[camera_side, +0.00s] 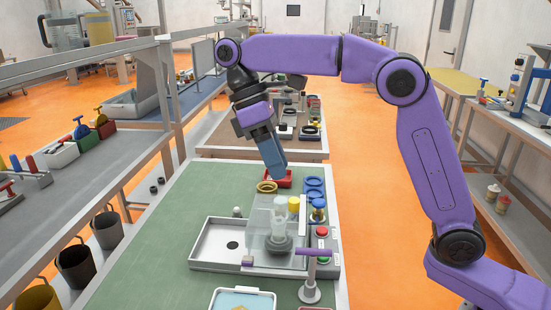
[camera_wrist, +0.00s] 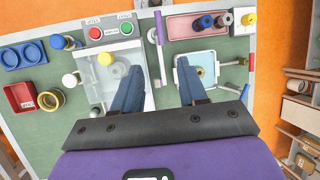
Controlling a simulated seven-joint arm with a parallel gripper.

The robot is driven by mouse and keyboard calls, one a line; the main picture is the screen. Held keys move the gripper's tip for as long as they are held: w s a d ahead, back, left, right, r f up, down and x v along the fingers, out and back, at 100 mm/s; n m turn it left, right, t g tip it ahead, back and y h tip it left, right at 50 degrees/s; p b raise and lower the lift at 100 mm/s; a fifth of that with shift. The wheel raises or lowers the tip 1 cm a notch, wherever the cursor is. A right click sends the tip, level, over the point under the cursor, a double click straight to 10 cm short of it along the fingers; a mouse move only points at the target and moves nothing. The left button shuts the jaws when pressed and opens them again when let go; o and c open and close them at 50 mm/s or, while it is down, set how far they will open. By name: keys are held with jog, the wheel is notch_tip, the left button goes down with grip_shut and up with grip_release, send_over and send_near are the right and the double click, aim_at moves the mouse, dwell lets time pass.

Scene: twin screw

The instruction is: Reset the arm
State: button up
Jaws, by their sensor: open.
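My gripper shows in the side view (camera_side: 277,170) with its blue fingers pointing down above the far part of the green work table (camera_side: 140,270). It is open and empty. In the wrist view its two blue fingers (camera_wrist: 158,82) are well apart, with nothing between them. In the side view a red bin (camera_side: 284,182) is just behind the fingertips and a brass ring (camera_side: 266,187) is just below them. I cannot tell the exact height of the gap.
A clear-covered station (camera_side: 262,232) stands in a grey tray (camera_side: 208,262). Beside it are a red button (camera_side: 322,231), a blue two-ring holder (camera_side: 314,184) and a purple-handled post (camera_side: 311,285). A light tray (camera_wrist: 222,72) lies at right in the wrist view. The table's left side is clear.

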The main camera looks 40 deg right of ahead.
dwell(0.3)
jog(key=s+d+f+n+t, duration=0.1)
jog(key=s+d+f, duration=0.3)
jog(key=s, duration=0.4)
jog(key=s+d+f+n+t+y, duration=0.1)
jog(key=s+d+f+t, duration=0.1)
jog(key=s+d+f, duration=0.3)
jog(key=s+d+f+n+t+y, duration=0.1)
jog(key=s+d+f, duration=0.3)
jog(key=s, duration=0.8)
jog(key=shift+d+f+t, duration=0.2)
jog(key=shift+f+t, duration=0.2)
jog(key=shift+f, duration=0.4)
